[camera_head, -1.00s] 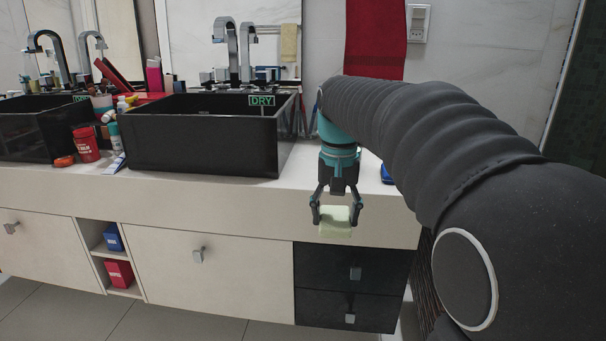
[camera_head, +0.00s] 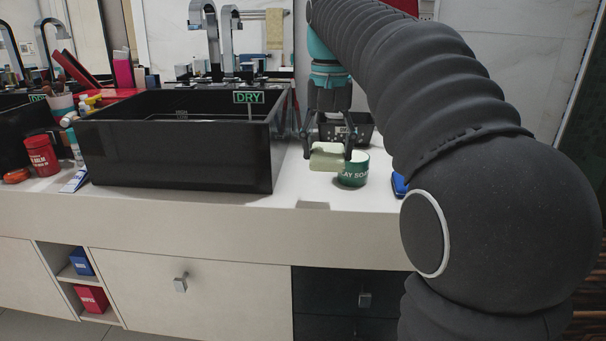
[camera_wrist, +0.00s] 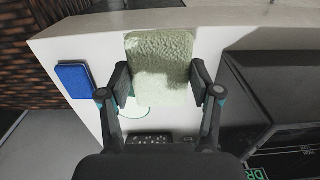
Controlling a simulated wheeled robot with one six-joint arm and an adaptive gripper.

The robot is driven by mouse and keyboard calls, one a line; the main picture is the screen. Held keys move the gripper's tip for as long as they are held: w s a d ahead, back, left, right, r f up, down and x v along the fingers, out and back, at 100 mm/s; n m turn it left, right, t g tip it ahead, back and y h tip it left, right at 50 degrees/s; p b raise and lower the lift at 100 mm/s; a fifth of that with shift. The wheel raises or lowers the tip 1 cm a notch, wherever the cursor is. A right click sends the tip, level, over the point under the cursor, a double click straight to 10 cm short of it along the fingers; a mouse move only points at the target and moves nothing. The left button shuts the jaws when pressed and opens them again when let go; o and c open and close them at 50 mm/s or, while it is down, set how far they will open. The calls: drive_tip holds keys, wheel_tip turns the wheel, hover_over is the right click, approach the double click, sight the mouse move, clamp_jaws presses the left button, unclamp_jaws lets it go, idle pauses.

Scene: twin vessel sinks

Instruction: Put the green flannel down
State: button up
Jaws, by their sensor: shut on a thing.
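The green flannel (camera_head: 328,157) is a pale green, folded fluffy cloth. My gripper (camera_head: 328,148) is shut on it and holds it above the white counter, to the right of the black sink marked DRY. In the wrist view the flannel (camera_wrist: 160,66) sits between the two fingers of my gripper (camera_wrist: 159,82), over the counter (camera_wrist: 100,38). A shadow lies on the counter below and in front of it. In the head view the flannel overlaps the left edge of a green and white soap tub, and the tub is mostly hidden in the wrist view.
The soap tub (camera_head: 354,170) stands close behind and right of the flannel. A dark tray (camera_head: 358,124) is behind it. A blue item (camera_head: 399,184) lies at the right; it also shows in the wrist view (camera_wrist: 73,81). The black sink (camera_head: 180,150) bounds the left. The counter front is bare.

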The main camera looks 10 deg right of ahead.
hover_over(304, 187)
wheel_tip(304, 187, down, 6)
drive_tip(key=shift+w+r, duration=0.1)
drive_tip(key=shift+r, duration=0.05)
drive_tip(key=shift+f+b, duration=0.35)
drive_tip(key=shift+f, duration=1.65)
drive_tip(key=shift+f, duration=0.15)
drive_tip(key=o, duration=1)
